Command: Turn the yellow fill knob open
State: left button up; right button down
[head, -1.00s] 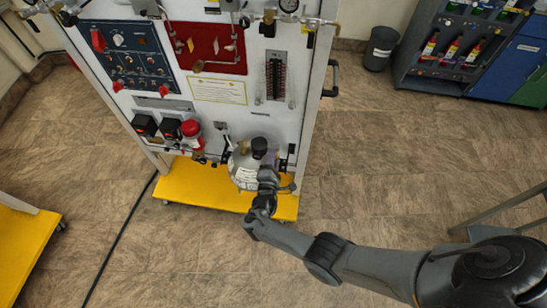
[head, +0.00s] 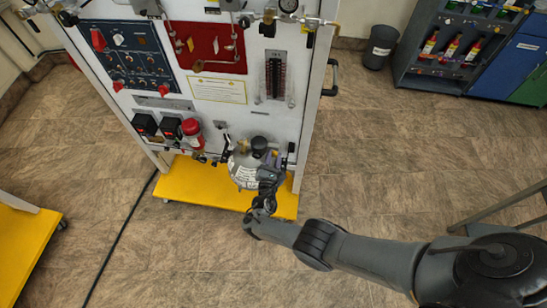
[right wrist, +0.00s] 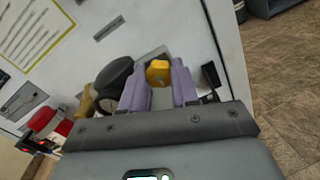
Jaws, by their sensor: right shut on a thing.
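The yellow fill knob (right wrist: 158,72) shows in the right wrist view, in front of the white panel. My right gripper (right wrist: 159,86) has its two purple fingers on either side of the knob and is shut on it. In the head view, my right gripper (head: 270,171) is at the lower right of the panel, in front of the silver round vessel (head: 243,172). I cannot make out the knob in the head view, where the gripper and nearby parts cover that area. My left gripper is not in view.
A black round part (right wrist: 113,78) and a gauge sit just left of the fingers. The white trainer panel (head: 218,108) stands on a yellow base (head: 190,188). A red-capped part (head: 191,130) is further left.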

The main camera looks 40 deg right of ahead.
jog(key=shift+s+f+n, duration=0.1)
jog(key=shift+f+n, duration=0.15)
jog(key=shift+n, duration=0.35)
jog(key=c, duration=1.1)
grip_release()
jog(key=shift+c, duration=0.2)
jog(key=shift+d+r, duration=0.1)
jog(key=shift+r, duration=0.05)
